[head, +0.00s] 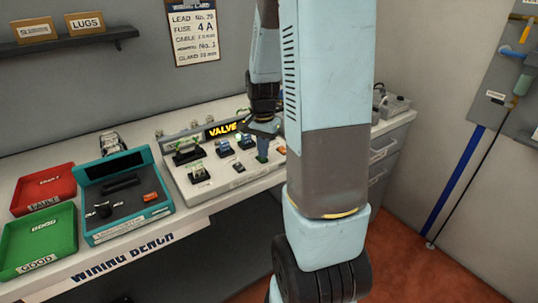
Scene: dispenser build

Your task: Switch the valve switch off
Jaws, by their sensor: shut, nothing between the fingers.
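A pale panel (190,195) with a black sign reading "VALVE" (222,129) in yellow letters stands on the bench. Several small switches and connectors sit on it, among them a blue one (224,149) below the sign. I cannot tell which is the valve switch, nor its on or off position. My gripper (263,155) points down over the right part of the panel, to the right of the sign. It is shut and empty. Its tips are small and dark here, and I cannot tell whether they touch the panel. My arm hides the panel's right end.
A teal tester box (122,190) stands left of the panel. A red tray (43,190) and a green tray (38,240) lie at the far left. A shelf (70,41) with labelled boxes hangs above. A grey box (396,104) stands at the bench's right end.

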